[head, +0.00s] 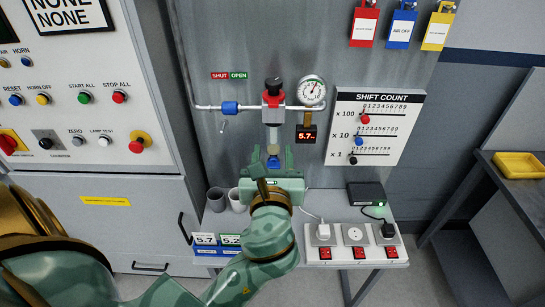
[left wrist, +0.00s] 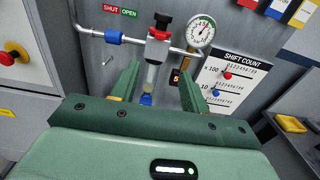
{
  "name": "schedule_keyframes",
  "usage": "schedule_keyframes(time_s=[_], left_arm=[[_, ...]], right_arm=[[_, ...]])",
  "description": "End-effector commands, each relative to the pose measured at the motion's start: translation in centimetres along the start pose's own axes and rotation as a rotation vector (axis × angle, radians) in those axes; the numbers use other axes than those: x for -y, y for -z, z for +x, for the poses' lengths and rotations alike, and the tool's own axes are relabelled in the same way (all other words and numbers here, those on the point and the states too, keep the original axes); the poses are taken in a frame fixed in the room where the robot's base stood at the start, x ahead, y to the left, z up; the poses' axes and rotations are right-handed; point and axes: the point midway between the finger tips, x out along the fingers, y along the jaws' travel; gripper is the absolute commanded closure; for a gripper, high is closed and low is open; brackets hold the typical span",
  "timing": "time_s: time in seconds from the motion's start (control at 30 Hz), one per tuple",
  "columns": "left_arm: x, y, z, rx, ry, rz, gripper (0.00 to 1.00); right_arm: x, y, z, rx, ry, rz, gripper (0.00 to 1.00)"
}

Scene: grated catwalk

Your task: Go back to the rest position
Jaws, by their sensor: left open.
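My left gripper (head: 273,158) is a green camouflage gripper, open, with its fingers pointing up and away toward the wall panel. In the left wrist view its two fingers (left wrist: 158,92) stand apart with nothing clamped between them. A red-and-black valve unit with a clear bowl (head: 273,138) hangs on the pipe beyond the fingers. The bowl's blue lower end (head: 273,162) shows between the fingertips in the head view; I cannot tell how far beyond them it is. My right gripper is in neither view.
A shelf below the panel holds grey cups (head: 216,199), number cards (head: 205,239), a socket strip with red switches (head: 354,234) and a black box (head: 367,193). A gauge (head: 312,91) and shift count board (head: 374,126) are right of the valve. A yellow tray (head: 519,165) lies on the right bench.

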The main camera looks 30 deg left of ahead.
Motion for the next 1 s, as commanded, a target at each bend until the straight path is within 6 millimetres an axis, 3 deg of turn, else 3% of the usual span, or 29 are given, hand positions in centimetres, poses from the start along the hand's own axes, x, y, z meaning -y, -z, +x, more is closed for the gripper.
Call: schedule_keyframes(time_s=[0.57,0.67,0.73,0.77,0.87,1.0], left_arm=[[0.0,0.0,-0.2,0.001,0.0,-0.008,0.55],[0.3,-0.1,-0.2,0.004,0.014,-0.107,0.55],[1.5,0.4,-0.2,-0.014,0.07,-0.293,0.55],[2.6,1.6,-0.1,-0.051,0.108,-0.391,0.55],[6.7,9.3,-0.1,-0.27,0.192,-0.728,0.55],[9.2,22.4,-1.9,-0.605,0.126,-1.105,0.55]], right_arm=[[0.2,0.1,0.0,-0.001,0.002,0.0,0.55],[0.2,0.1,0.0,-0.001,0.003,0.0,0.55],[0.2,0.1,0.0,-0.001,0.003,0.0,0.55],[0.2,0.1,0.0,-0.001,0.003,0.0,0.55],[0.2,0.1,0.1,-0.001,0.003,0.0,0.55],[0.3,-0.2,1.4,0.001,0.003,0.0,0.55]])
